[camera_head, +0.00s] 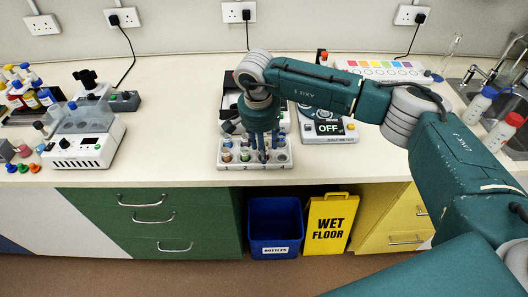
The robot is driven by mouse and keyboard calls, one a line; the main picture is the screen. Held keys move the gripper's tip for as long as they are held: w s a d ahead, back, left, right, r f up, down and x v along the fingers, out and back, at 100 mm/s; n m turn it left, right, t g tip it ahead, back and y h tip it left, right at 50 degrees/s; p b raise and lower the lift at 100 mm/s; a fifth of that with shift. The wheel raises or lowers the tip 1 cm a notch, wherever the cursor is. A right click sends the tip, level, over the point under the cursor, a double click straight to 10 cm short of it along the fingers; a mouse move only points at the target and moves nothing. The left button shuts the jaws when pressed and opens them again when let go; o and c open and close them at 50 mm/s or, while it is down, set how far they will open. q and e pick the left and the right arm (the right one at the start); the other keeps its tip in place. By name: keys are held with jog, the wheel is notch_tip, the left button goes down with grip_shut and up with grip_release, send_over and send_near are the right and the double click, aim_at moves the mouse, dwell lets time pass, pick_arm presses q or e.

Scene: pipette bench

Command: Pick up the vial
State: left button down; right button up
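A white vial rack (230,166) stands at the front edge of the bench, with two rows of round holes. Some vials sit in it, among them a vial with a brownish top (227,156) and a greenish one (244,156) in the back row. My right gripper (264,154) points straight down over the rack's middle, its fingertips down among the back-row holes. The fingers and the small picture hide whether a vial is between them and how far they are apart. My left gripper is not in view.
Behind the rack stands a dark device, partly hidden by my arm. A display unit reading OFF (329,128) is close on the right. A white centrifuge-like machine (85,140) and coloured bottles stand left. The bench between machine and rack is clear.

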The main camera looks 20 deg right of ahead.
jog(key=c, duration=0.9)
jog(key=shift+c, duration=0.4)
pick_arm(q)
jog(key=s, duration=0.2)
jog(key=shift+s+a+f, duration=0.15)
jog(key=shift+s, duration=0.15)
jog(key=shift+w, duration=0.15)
